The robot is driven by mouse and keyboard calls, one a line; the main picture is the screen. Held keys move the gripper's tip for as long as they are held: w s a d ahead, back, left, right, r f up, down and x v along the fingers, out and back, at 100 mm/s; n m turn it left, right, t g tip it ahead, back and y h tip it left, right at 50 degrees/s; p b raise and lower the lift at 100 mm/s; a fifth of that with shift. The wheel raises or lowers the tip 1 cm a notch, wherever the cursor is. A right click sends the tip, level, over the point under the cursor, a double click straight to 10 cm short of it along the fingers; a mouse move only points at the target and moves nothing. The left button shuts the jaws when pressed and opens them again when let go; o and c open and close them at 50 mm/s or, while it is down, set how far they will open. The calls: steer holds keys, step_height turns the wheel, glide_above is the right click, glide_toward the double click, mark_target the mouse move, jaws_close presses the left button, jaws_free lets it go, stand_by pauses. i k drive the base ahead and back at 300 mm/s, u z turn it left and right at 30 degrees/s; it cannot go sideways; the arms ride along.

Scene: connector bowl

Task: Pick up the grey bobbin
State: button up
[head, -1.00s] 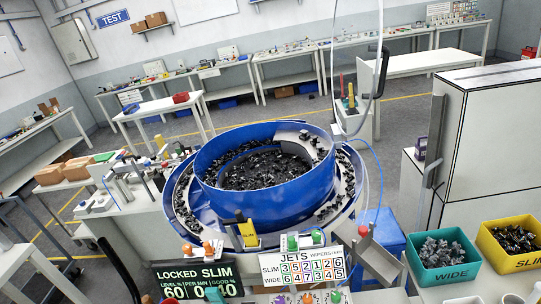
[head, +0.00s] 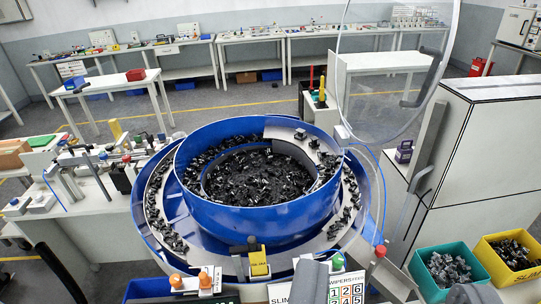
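I cannot make out a grey bobbin in the head view. A grey block shape (head: 310,281) at the bottom middle covers part of the number sign, and a dark grey shape (head: 474,293) sits at the bottom right, in front of the teal bin. No grip on anything shows. The blue feeder bowl (head: 255,215) stands in the middle, with many small dark parts inside and along its outer track.
A teal bin (head: 420,283) of grey parts and a yellow bin (head: 487,246) of dark parts stand at the lower right. A white cabinet (head: 470,170) rises behind them. A cluttered bench (head: 75,225) is left of the bowl. Worktables line the back wall.

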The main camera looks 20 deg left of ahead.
mark_target(323, 150)
steer(key=u, duration=0.15)
steer(key=i, duration=1)
steer(key=z, duration=0.05)
